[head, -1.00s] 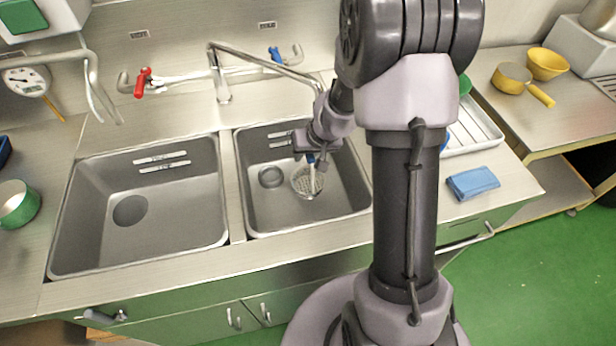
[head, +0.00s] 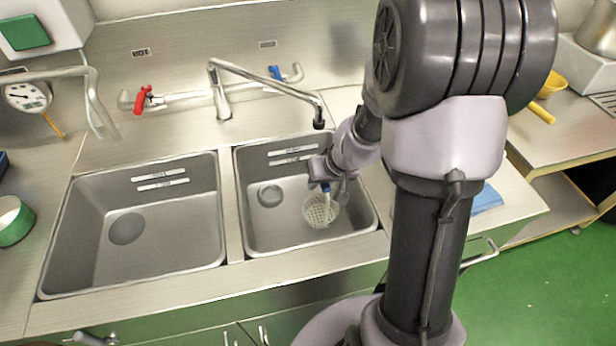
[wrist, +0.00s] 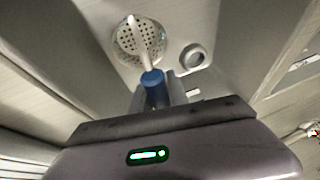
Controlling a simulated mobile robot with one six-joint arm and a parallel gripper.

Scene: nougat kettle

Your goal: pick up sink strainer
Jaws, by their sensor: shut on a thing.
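The sink strainer (head: 321,211) is a pale perforated disc with a slim stem and a blue handle end, and shows over the right basin (head: 262,236). In the wrist view, the strainer's disc and stem (wrist: 135,42) point away from me, and its blue end sits between my fingers. My gripper (head: 326,184) is shut on this blue handle; the fingers also show in the wrist view (wrist: 155,92). The disc appears in the front right part of the basin, right of the drain (head: 270,195). I cannot tell how far it is above the basin floor.
The tap spout (head: 318,112) hangs behind my gripper, close to my arm. The basin's right wall and front rim are near the strainer. The left basin (head: 130,262) is empty. A blue cloth (head: 487,200) lies on the counter at right, partly hidden by my arm.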

